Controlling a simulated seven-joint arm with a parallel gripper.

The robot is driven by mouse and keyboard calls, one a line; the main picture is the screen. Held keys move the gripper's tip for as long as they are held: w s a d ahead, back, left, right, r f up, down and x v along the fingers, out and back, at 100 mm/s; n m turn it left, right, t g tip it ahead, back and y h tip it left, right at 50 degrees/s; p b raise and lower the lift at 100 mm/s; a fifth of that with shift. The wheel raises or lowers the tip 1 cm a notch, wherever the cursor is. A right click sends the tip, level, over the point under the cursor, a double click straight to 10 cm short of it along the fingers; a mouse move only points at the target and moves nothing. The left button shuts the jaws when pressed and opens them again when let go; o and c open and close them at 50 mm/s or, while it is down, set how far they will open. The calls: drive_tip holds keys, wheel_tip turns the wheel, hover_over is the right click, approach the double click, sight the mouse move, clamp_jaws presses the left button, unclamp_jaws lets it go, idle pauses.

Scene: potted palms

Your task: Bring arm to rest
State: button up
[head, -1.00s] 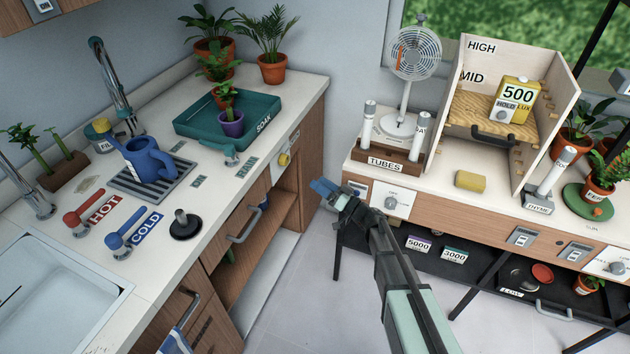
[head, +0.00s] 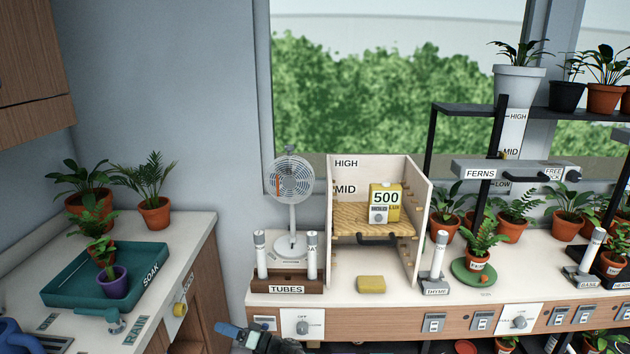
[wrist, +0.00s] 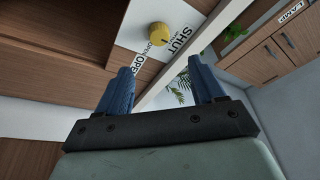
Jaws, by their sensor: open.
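My gripper (head: 242,332) shows at the bottom edge of the head view, its blue fingertips in front of the gap between the left counter and the right bench. Most of my arm is below that picture. In the wrist view my gripper (wrist: 160,90) has its two blue fingers apart with nothing between them. Beyond the fingers are a yellow knob (wrist: 159,34) on a panel lettered SHUT and OPEN, wooden cabinet fronts and some green leaves.
The left counter holds a teal SOAK tray (head: 62,290) with potted plants. The right bench carries a TUBES rack (head: 288,284), a fan (head: 291,185), a wooden shelf stand (head: 422,225), a yellow sponge (head: 371,284) and potted ferns. The knob (head: 180,309) sits on the left counter's side.

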drive_tip(key=s+d+f+m+g+h, duration=0.2)
drive_tip(key=s+d+f+g+h, duration=0.2)
drive_tip(key=s+f+h, duration=0.35)
drive_tip(key=s+d+f+m+g+h, duration=0.1)
drive_tip(key=s+d+f+g+h, duration=0.25)
drive_tip(key=s+f, duration=0.6)
drive_tip(key=s+d+f+h, duration=0.3)
drive_tip(key=s+d+f, duration=0.15)
drive_tip(key=d, duration=0.45)
drive_tip(key=s+d+f+g+h, duration=0.1)
drive_tip(key=s+d+f+h, duration=0.2)
drive_tip(key=s+d, duration=0.45)
drive_tip(key=s+d+f+h, duration=0.3)
drive_tip(key=d, duration=0.8)
drive_tip(key=s+d+f+m+g, duration=0.2)
drive_tip(key=s+d+f, duration=0.1)
drive_tip(key=s+d, duration=0.6)
drive_tip(key=s, duration=0.4)
drive_tip(key=shift+s+d+m, duration=0.25)
drive_tip(key=shift+d+m, duration=0.05)
drive_tip(key=shift+d, duration=0.1)
drive_tip(key=shift+g, duration=0.25)
